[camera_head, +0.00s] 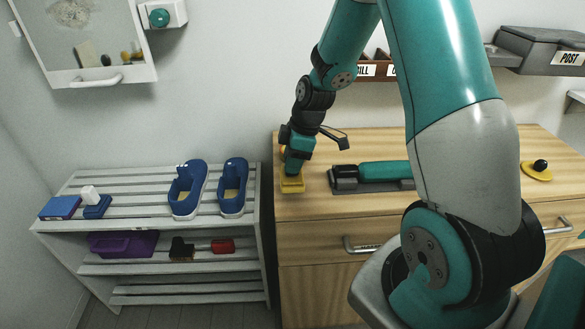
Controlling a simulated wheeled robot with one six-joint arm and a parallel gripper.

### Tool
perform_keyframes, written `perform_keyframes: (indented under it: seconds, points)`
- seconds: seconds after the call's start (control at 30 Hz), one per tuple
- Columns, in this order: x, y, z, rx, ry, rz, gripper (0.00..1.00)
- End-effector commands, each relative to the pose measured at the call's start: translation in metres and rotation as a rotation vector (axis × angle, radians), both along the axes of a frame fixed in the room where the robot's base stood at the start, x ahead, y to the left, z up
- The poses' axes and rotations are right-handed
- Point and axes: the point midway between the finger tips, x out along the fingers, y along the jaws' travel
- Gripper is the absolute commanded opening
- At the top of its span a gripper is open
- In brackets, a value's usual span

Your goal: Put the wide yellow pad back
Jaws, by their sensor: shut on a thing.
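My gripper points down and is shut on the yellow pad. The pad is partly hidden by my gripper, and I cannot tell whether it touches the wood. Another yellow piece (537,171) with a black knob lies on the dresser's right side.
A teal bar on a dark tray (343,186) lies just right of my gripper. The wooden dresser (310,208) adjoins a slatted rack (140,210) with blue shoes (233,188) and blue items. Labelled wall bins (366,70) hang behind my arm.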

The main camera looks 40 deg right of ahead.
Motion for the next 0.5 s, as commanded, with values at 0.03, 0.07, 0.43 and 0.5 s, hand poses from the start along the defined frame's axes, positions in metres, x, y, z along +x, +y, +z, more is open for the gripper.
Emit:
perform_keyframes:
  seconds: [0.03,0.07,0.43,0.5]
  points:
    - [-0.001,0.0,-0.01,0.002,0.006,0.001,0.06]
    - [-0.001,0.0,-0.015,0.001,0.005,0.0,0.06]
    - [0.0,0.0,-0.028,-0.001,0.001,0.0,0.06]
    - [0.0,0.0,-0.03,0.0,0.002,-0.001,0.06]
